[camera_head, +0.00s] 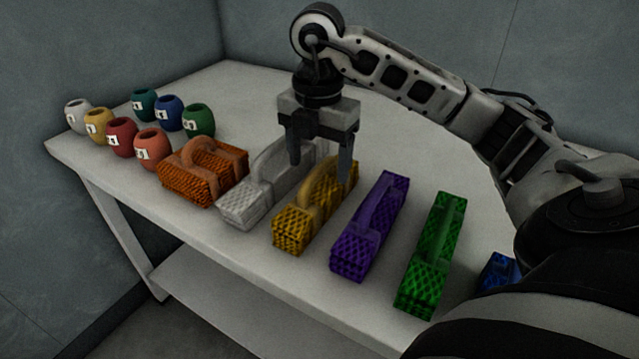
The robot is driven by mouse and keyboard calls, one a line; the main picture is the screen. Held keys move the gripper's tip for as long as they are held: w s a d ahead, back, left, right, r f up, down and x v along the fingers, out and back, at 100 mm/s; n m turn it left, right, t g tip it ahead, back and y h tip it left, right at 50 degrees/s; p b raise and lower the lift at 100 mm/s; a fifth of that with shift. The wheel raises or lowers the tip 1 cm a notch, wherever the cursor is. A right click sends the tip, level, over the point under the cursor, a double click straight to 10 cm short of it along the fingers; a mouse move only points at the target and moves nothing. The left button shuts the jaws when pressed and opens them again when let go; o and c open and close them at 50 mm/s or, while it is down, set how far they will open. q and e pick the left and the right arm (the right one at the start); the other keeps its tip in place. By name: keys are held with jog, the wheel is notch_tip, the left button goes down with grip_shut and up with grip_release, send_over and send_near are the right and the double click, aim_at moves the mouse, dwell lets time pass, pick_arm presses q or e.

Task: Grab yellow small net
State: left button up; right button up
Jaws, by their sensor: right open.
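The yellow small net (293,229) is a block of yellow mesh with an arched handle on top. It lies on the table between the white net and the purple net. My right gripper (320,172) points down over the far part of the yellow net and the white net, with its two fingers apart and nothing between them that I can make out. The right fingertip hides a bit of the far end of the yellow net. I cannot tell the exact height of the fingers above it. My left gripper is not in view.
An orange net (190,178), white net (240,208), purple net (352,249), green net (422,278) and partly hidden blue net (496,271) line the white table (230,100). Several small numbered pots (150,146) stand at its left end. My right arm covers the right side.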

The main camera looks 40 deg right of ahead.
aim_at(320, 189)
jog(key=f, duration=0.3)
jog(key=s+f, duration=0.1)
jog(key=f, duration=0.1)
jog(key=shift+a+f+b, duration=0.2)
jog(key=shift+f+b, duration=0.15)
jog(key=shift+b, duration=0.05)
jog(key=shift+w+f, duration=0.1)
jog(key=shift+f, duration=0.35)
jog(key=c, duration=1.2)
